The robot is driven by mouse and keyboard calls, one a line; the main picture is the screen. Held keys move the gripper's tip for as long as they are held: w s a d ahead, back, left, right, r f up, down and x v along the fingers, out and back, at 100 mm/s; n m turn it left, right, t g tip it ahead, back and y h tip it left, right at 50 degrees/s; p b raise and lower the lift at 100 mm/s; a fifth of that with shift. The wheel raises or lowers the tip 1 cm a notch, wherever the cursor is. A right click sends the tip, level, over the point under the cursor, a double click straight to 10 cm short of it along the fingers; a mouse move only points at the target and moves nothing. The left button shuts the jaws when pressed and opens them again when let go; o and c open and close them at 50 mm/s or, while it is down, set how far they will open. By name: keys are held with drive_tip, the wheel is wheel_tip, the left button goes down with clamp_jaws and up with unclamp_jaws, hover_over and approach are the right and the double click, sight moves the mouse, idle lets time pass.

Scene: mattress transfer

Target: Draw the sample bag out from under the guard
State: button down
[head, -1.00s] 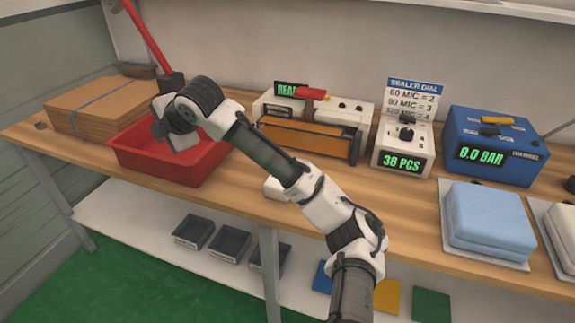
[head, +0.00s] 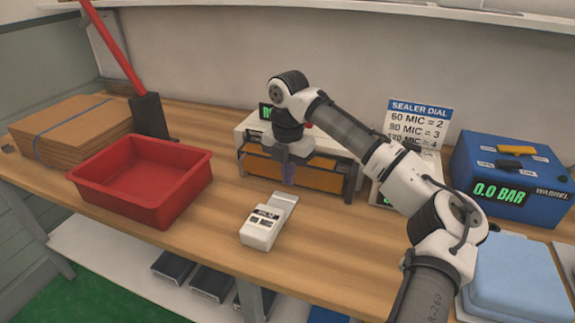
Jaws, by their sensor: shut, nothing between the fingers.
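The sealer (head: 346,186) stands at the back middle of the bench, with an amber guard (head: 325,178) across its front. My gripper (head: 288,184) points down just in front of the guard, its fingers shut and empty. I cannot tell whether the fingers touch the guard. My arm and wrist hide part of the sealer's top and display. I cannot make out the sample bag in the head view; the guard or my gripper may hide it.
A white handheld gauge (head: 260,231) lies in front of the sealer. An empty red tray (head: 140,185) and a cardboard stack (head: 70,130) are left. A blue vacuum unit (head: 510,175) and a light-blue block (head: 515,275) are right. My arm partly covers the dial box.

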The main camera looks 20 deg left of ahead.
sight(274, 208)
wheel_tip(274, 208, down, 6)
drive_tip(key=shift+r, duration=0.1)
drive_tip(key=s, duration=0.2)
drive_tip(key=s+p, duration=0.1)
drive_tip(key=shift+s+a+r, duration=0.15)
drive_tip(key=shift+a+r, duration=0.1)
drive_tip(key=shift+a, duration=0.15)
drive_tip(key=shift+s+a+f, duration=0.1)
drive_tip(key=shift+s, duration=0.2)
drive_tip(key=shift+s+a+p, duration=0.25)
drive_tip(key=shift+s+p, duration=0.45)
drive_tip(key=shift+s, duration=0.4)
drive_tip(key=shift+w, duration=0.1)
